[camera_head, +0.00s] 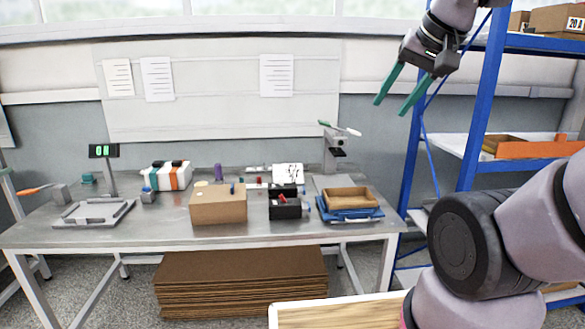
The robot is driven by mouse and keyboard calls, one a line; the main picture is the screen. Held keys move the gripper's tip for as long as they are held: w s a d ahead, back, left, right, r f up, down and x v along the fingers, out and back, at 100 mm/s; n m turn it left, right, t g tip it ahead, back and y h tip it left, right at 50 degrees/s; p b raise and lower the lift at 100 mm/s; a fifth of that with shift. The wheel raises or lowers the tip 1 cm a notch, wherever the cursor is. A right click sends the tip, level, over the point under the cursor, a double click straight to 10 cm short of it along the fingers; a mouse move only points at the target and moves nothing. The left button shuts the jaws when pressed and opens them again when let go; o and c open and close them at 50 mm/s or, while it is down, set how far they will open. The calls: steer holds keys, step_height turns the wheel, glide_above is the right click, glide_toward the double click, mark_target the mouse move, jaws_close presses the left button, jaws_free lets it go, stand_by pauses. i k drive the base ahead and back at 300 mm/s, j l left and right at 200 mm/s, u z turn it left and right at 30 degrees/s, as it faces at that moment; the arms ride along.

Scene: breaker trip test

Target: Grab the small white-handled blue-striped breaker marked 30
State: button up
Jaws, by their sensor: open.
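My gripper (391,106) is raised at the upper right, in front of the wall and left of the blue shelf rack. Its two green fingers point down and left, spread apart with nothing between them. White block-shaped items (166,176) with orange and teal-blue stripes and dark tops stand at the back left of the workbench. A small grey piece with a blue top (149,195) sits just in front of them. No marking 30 can be read, and I cannot tell which thing is the breaker. My gripper is well apart from everything on the bench.
The metal workbench (155,232) holds a scale with a green display (104,151), a cardboard box (218,206), a black bin (285,208), a wooden tray (350,198) and a press (335,150). The blue shelf rack (480,110) stands right. A wooden-topped surface (340,316) is at the front.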

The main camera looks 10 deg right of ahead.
mark_target(290, 190)
steer(key=i+j, duration=0.25)
steer(key=i, duration=0.2)
steer(key=i+j, duration=0.55)
steer(key=i, duration=0.3)
